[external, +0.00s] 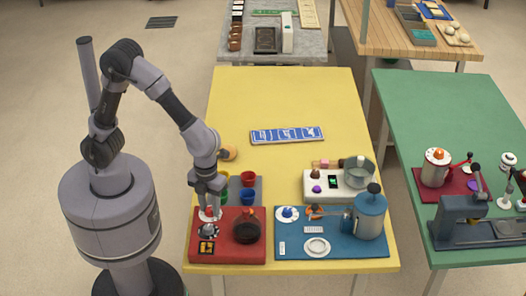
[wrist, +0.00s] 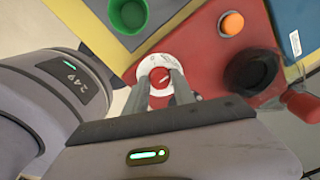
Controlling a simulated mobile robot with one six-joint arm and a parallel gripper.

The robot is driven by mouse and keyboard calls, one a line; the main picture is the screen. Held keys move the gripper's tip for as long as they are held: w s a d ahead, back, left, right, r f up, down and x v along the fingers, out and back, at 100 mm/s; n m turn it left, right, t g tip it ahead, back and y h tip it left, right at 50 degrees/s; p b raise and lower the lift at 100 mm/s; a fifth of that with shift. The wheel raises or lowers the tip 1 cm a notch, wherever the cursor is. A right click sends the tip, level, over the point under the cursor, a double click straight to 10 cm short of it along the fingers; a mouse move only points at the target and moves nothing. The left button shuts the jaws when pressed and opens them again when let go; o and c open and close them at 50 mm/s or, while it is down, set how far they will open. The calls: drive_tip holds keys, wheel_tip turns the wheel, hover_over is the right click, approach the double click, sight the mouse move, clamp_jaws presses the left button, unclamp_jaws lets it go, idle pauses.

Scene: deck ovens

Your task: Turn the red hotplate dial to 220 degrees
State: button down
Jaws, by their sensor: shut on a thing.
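The red hotplate (external: 228,254) sits at the front left corner of the yellow table. Its red dial (wrist: 158,77) lies in a white ring (wrist: 149,64) at the hotplate's back left in the external view. My gripper (wrist: 161,88) reaches down over the ring, its two fingers shut on the dial, one on each side. It also shows in the external view (external: 209,211), where the arm hides much of the dial. The ring's marks and the dial's setting are too small to read.
A dark round pan (external: 247,230) and an orange knob (wrist: 232,23) are on the hotplate close to the dial. Green and blue cups (external: 248,196) stand behind it. The table's back is mostly clear.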

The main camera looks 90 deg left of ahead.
sight(210, 209)
drive_tip(key=m+b, duration=0.2)
drive_tip(key=m, duration=0.4)
drive_tip(key=shift+f, duration=0.1)
drive_tip(key=m+b, duration=0.1)
drive_tip(key=m, duration=0.2)
drive_tip(key=shift+m, duration=2.2)
drive_tip(key=c, duration=1.1)
unclamp_jaws()
drive_tip(key=shift+o, duration=0.2)
wheel_tip(210, 209, up, 18)
drive_tip(key=p, duration=0.8)
drive_tip(key=shift+f, duration=0.2)
